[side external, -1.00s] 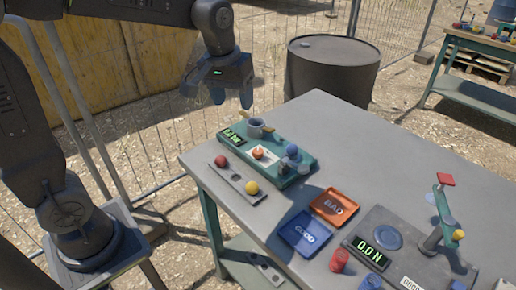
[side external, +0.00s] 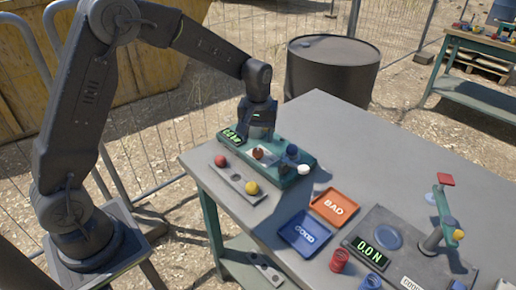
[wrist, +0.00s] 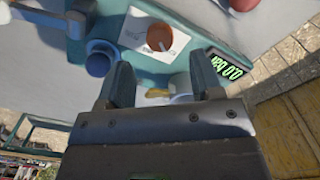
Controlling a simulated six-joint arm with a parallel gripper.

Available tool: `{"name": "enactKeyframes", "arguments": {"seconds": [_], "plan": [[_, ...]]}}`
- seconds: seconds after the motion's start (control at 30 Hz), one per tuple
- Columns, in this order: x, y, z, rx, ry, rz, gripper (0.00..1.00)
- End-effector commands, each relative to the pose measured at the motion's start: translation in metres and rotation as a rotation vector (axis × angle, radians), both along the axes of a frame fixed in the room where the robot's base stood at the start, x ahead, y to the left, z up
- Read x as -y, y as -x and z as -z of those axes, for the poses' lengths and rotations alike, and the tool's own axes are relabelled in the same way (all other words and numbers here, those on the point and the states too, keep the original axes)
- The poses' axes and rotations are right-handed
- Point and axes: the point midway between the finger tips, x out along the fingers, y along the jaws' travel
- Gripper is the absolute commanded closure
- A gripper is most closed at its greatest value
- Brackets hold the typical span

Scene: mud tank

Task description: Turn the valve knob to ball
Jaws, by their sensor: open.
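The round orange-red valve knob (side external: 258,153) sits on a white label plate (wrist: 136,28) on the teal panel (side external: 289,182). In the wrist view the knob (wrist: 159,37) shows a pale pointer mark; the plate's lettering is too small to read. My gripper (side external: 260,134) is low over the far end of the panel, just behind the knob. In the wrist view my gripper's fingers (wrist: 163,75) are apart, with the knob beyond their tips. A grey cup-like fitting with a yellow part (wrist: 180,84) shows between the fingers, partly hidden.
The panel display (side external: 231,136) is at the left end. A grey rack (side external: 238,183) with a red ball and a yellow ball lies in front. Orange (side external: 334,207) and blue (side external: 304,233) trays lie to the right.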

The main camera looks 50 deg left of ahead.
Motion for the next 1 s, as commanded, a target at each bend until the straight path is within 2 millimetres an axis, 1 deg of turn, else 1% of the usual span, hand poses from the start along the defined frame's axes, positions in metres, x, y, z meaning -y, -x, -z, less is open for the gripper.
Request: {"name": "enactKeyframes", "arguments": {"seconds": [0.03,0.1,0.2,0.3,0.43,0.7,1.0], "plan": [[0.0,0.0,0.011,-0.004,0.0,0.0,0.4],[0.0,0.001,0.023,-0.004,0.0,0.0,0.4],[0.0,0.0,0.037,-0.002,0.0,0.0,0.4],[0.0,0.0,0.046,-0.001,0.0,0.0,0.4],[0.0,0.0,0.052,0.001,-0.001,0.0,0.4],[0.0,0.0,0.052,0.001,0.0,0.0,0.4],[0.0,0.0,0.052,0.001,0.0,0.0,0.69]]}}
